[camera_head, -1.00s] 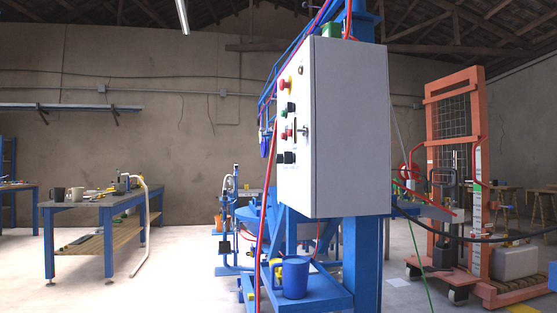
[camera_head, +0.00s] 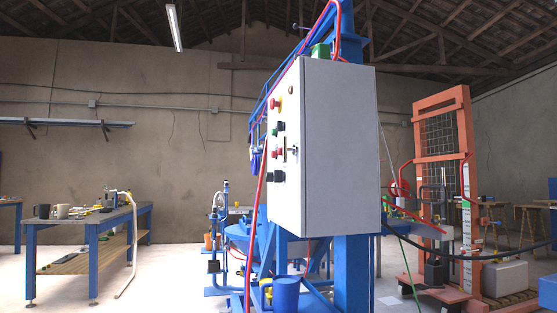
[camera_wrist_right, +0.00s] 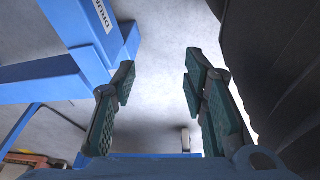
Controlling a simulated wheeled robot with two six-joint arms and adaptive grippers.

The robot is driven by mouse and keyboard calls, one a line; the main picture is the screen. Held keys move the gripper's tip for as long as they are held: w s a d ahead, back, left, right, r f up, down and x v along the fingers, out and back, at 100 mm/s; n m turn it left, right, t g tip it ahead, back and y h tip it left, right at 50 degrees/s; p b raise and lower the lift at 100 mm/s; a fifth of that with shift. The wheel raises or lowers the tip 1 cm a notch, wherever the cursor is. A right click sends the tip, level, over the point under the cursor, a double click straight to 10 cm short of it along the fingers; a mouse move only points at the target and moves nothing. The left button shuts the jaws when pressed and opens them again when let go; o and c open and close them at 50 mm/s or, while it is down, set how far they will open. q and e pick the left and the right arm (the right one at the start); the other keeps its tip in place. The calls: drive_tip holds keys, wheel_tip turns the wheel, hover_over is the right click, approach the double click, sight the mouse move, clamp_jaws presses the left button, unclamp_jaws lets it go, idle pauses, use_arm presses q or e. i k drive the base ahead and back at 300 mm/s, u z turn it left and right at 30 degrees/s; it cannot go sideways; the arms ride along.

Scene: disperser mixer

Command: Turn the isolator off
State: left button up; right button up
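A pale grey control cabinet (camera_head: 335,150) stands mid-picture in the head view, mounted on a blue machine. Its narrow control face, seen at a steep angle, carries a red knob on yellow (camera_head: 277,104), a dark switch (camera_head: 279,128), a red button (camera_head: 277,153), a small lever-like handle (camera_head: 292,150) and dark knobs (camera_head: 277,175). I cannot tell for sure which is the isolator or its setting. My right gripper (camera_wrist_right: 160,88) is open and empty in the right wrist view, fingers wide apart above the floor. Neither gripper shows in the head view.
Red hoses run beside the cabinet. A workbench (camera_head: 88,222) is at left, an orange lift (camera_head: 466,200) at right. Blue beams (camera_wrist_right: 85,30) are close to my right gripper.

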sight(270, 175)
drive_tip(key=u, duration=0.3)
drive_tip(key=i, duration=1.75)
drive_tip(key=z, duration=0.9)
